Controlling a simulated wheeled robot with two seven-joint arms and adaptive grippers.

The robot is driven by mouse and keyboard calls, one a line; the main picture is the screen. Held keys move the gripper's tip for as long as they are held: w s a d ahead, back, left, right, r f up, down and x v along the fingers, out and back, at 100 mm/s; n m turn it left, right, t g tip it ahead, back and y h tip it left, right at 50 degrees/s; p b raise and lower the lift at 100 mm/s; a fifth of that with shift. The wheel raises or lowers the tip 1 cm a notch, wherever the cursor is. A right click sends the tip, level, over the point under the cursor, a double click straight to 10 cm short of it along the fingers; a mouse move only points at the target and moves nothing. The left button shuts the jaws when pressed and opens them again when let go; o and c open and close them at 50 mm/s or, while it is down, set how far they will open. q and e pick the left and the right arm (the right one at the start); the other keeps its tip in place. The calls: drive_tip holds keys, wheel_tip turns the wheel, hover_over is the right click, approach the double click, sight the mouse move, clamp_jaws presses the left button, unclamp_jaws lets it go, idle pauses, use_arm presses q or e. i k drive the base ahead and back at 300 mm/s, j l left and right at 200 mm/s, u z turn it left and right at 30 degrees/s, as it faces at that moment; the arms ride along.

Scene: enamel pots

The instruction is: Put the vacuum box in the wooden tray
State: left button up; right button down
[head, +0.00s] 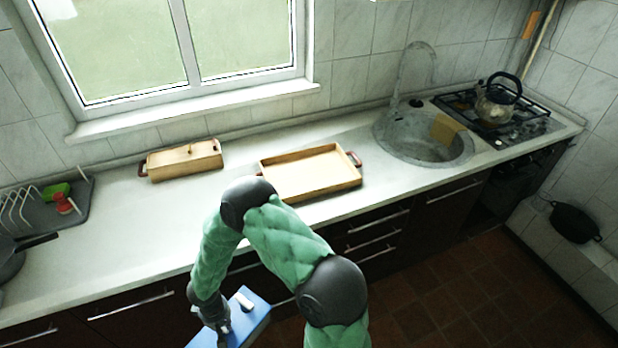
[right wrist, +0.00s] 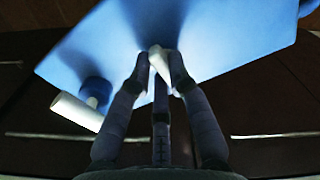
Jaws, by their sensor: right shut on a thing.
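The vacuum box is a blue box with white parts (head: 252,318), low at the bottom of the head view, in front of the dark cabinets. My right gripper (head: 222,328) is shut on it. In the right wrist view the fingers of my right gripper (right wrist: 158,70) close around a white peg-like part on the blue face of the vacuum box (right wrist: 225,35). The wooden tray (head: 311,173) lies on the counter, with reddish handles at its ends, and it looks empty. My right arm hides part of the counter in front of it. My left gripper is not in view.
A lidded wooden box (head: 183,161) stands left of the tray on the white counter (head: 120,225). A dish rack (head: 45,205) is at the far left. The sink (head: 424,140) and the stove with a kettle (head: 497,103) are at the right. Bare counter lies around the tray.

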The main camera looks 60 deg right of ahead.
sight(311, 179)
drive_tip(key=k+l+u, duration=0.1)
drive_tip(key=l, duration=0.3)
drive_tip(key=k+l+u, duration=0.1)
drive_tip(key=k+l, duration=0.15)
drive_tip(key=l, duration=0.15)
drive_tip(key=k+l+u, duration=0.1)
drive_tip(key=l, duration=0.3)
drive_tip(key=k+l+u, duration=0.1)
drive_tip(key=k+l, duration=0.2)
